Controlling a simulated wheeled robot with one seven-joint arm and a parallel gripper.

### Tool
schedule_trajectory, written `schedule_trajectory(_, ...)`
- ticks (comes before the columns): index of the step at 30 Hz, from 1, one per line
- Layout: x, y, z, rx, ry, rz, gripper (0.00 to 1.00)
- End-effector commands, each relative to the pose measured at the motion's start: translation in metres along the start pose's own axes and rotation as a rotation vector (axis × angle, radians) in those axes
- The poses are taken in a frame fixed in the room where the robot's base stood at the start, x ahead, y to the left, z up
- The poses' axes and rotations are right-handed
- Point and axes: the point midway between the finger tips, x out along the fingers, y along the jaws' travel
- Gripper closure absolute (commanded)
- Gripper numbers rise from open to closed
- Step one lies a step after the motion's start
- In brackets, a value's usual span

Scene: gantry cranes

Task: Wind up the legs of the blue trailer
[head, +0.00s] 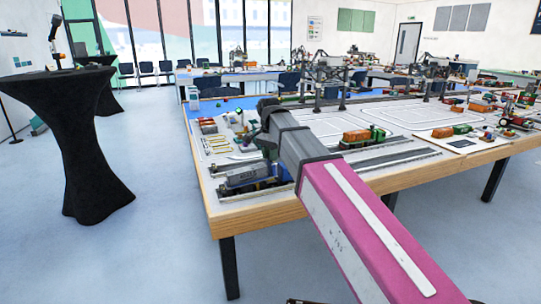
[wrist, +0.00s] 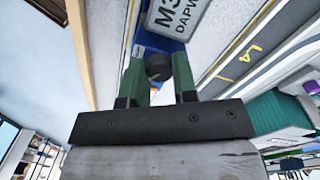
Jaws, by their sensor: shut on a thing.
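The blue trailer (head: 272,184) stands at the near left corner of the big table, partly hidden behind my arm. In the wrist view its blue body (wrist: 163,42) and a grey plate with black lettering (wrist: 181,16) show just beyond the fingers. My gripper (wrist: 158,68) has two green fingers, one on each side of a dark round knob (wrist: 157,66), and is shut on it. The knob is at the trailer's side. The trailer's legs are not clearly visible, so I cannot tell how far up or down they are.
The big table (head: 255,219) has a wooden edge close by the trailer. An orange and green truck (head: 364,136) stands farther right on a marked lane. Small goods (head: 210,130) lie behind the trailer. A black draped standing table (head: 83,140) is at left, with clear floor between.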

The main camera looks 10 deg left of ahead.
Motion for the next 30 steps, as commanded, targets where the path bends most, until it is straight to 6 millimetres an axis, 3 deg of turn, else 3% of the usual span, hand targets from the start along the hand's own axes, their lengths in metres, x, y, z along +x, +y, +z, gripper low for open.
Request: schedule_trajectory(30, 0.0, -0.0012, 0.0005, -0.96, 0.0, 0.075, 0.97)
